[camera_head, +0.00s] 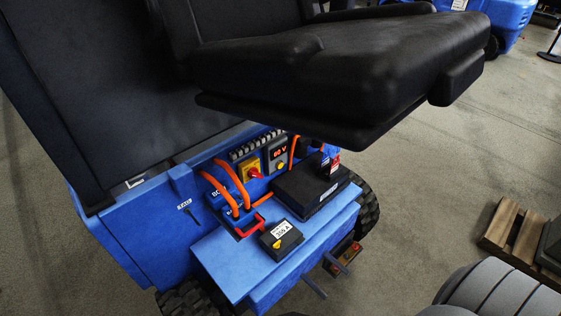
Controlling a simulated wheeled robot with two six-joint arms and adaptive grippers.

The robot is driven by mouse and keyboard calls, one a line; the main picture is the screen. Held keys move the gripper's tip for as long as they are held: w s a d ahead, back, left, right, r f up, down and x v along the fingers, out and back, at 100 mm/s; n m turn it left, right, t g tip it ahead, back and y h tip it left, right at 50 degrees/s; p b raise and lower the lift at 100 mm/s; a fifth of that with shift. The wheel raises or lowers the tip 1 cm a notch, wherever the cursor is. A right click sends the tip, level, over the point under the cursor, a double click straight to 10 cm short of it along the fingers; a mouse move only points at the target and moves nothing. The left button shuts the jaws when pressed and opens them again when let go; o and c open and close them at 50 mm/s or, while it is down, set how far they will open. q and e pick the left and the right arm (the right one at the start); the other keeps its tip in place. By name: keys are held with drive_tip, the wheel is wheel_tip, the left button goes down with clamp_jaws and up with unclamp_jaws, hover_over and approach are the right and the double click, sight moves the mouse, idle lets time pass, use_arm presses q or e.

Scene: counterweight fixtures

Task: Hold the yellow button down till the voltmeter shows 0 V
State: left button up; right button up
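The voltmeter (279,152) is a dark panel on the blue vehicle, under the raised black seat. Its red digits appear to read 80 V. A small round yellow button (281,164) seems to sit just below the display, though it is tiny here. To its left is a yellow plate with a red rotary knob (255,173). A black box (281,237) with a white label on the blue ledge also carries a small yellow spot; I cannot tell what it is. Neither of my grippers is in view.
The raised black seat (340,65) overhangs the panel. Orange cables (222,184) loop left of it, by a red handle (249,226). A flat black case (310,187) lies in front of the panel on the blue ledge (222,262).

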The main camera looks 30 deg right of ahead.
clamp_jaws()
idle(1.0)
